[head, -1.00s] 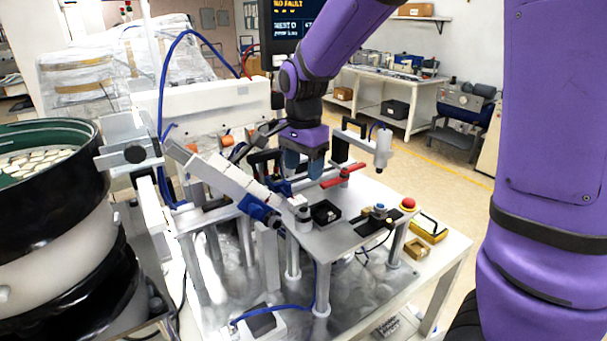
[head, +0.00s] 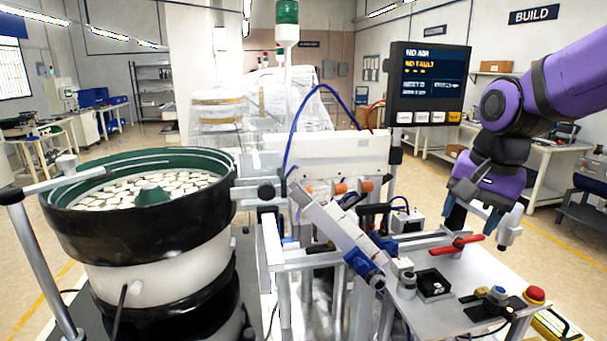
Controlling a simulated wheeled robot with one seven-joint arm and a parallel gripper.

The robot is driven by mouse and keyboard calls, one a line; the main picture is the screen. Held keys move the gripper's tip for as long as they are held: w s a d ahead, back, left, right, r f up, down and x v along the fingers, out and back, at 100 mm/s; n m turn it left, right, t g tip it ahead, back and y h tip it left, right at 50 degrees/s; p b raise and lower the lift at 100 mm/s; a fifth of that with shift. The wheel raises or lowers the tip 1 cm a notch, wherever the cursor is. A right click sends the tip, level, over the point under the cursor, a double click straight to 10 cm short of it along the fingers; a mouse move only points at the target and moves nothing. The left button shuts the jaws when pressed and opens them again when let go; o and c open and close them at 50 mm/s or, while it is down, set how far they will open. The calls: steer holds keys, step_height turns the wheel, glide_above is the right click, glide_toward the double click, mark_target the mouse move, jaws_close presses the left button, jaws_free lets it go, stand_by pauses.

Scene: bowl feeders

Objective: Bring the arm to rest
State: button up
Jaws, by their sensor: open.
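My purple arm (head: 560,85) reaches in from the right edge in the head view. My gripper (head: 478,212) hangs at its end, with blue-grey fingers pointing down. The fingers are apart and I see nothing held between them. The gripper is over the right side of the machine's plate, close to the red handle (head: 455,245) in the picture. I cannot tell the exact height of the fingertips above the plate.
A bowl feeder (head: 150,235) full of pale parts stands at the left. A sloping track (head: 335,228) leads toward a black square nest (head: 433,285). A screen (head: 428,85) reading "NO AIR" and "NO FAULT" stands behind. A red button (head: 535,295) is at the plate's right.

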steer(key=s+d+r+n+t, duration=0.1)
steer(key=s+r+n, duration=0.1)
steer(key=s+n, duration=0.2)
steer(key=s+d+r+n+t, duration=0.1)
steer(key=s+d+n+t, duration=0.1)
steer(key=s, duration=0.8)
steer(key=shift+s+r+n+h, duration=0.3)
steer(key=shift+r+n+h, duration=0.1)
steer(key=shift+n, duration=0.5)
